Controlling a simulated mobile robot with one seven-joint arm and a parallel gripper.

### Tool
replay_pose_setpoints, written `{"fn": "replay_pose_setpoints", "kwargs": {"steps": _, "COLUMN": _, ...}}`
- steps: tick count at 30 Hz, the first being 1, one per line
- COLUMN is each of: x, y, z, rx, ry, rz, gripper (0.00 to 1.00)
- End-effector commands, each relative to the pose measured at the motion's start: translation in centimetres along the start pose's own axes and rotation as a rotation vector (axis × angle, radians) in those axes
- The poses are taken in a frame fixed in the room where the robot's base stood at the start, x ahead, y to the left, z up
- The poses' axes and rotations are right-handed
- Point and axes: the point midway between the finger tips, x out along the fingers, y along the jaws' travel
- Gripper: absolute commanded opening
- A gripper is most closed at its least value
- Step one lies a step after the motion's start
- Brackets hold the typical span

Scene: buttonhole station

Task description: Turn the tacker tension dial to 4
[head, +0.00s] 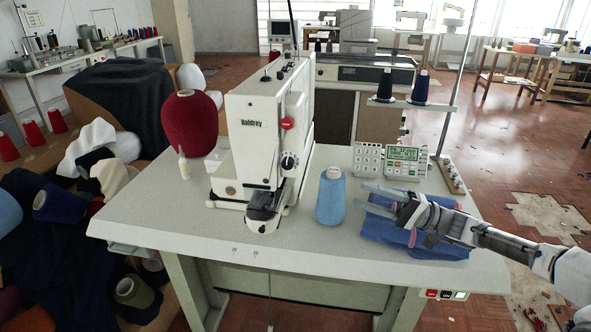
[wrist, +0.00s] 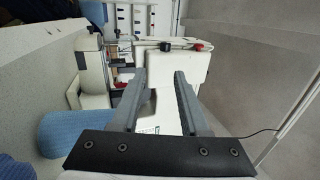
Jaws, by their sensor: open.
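The white sewing machine (head: 255,125), marked Haldrey, stands on the table left of centre in the head view. A small black dial (head: 289,161) is on its head below a red knob (head: 288,123). The dial's numbers and setting are too small to read. My gripper (head: 363,198) is open and empty, to the right of the machine and apart from the dial, over the blue cloth. In the wrist view the machine (wrist: 175,70) shows beyond and between my open fingers (wrist: 158,75), with the red knob (wrist: 198,46) near its top.
A light blue thread cone (head: 331,197) stands between the machine and my gripper. Folded blue denim (head: 400,235) lies under my gripper. A keypad (head: 367,160) and control panel (head: 407,161) stand behind it. A large dark red cone (head: 190,125) stands left of the machine.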

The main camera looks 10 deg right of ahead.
Motion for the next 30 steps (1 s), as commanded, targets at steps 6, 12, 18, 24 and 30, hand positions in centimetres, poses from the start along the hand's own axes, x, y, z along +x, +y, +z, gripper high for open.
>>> {"fn": "replay_pose_setpoints", "kwargs": {"steps": 6, "x": 0.6, "y": -0.8, "z": 0.2, "rx": -0.029, "ry": -0.001, "rz": -0.04, "gripper": 0.45}}
{"fn": "replay_pose_setpoints", "kwargs": {"steps": 12, "x": 4.4, "y": -0.8, "z": 0.2, "rx": -0.026, "ry": -0.003, "rz": -0.037, "gripper": 0.45}}
{"fn": "replay_pose_setpoints", "kwargs": {"steps": 18, "x": 8.9, "y": -0.9, "z": 0.2, "rx": -0.025, "ry": -0.003, "rz": -0.035, "gripper": 0.45}}
{"fn": "replay_pose_setpoints", "kwargs": {"steps": 24, "x": 13.1, "y": -1.1, "z": 0.2, "rx": -0.025, "ry": -0.002, "rz": -0.035, "gripper": 0.45}}
{"fn": "replay_pose_setpoints", "kwargs": {"steps": 30, "x": 15.9, "y": -1.2, "z": 0.1, "rx": -0.025, "ry": -0.001, "rz": -0.035, "gripper": 0.45}}
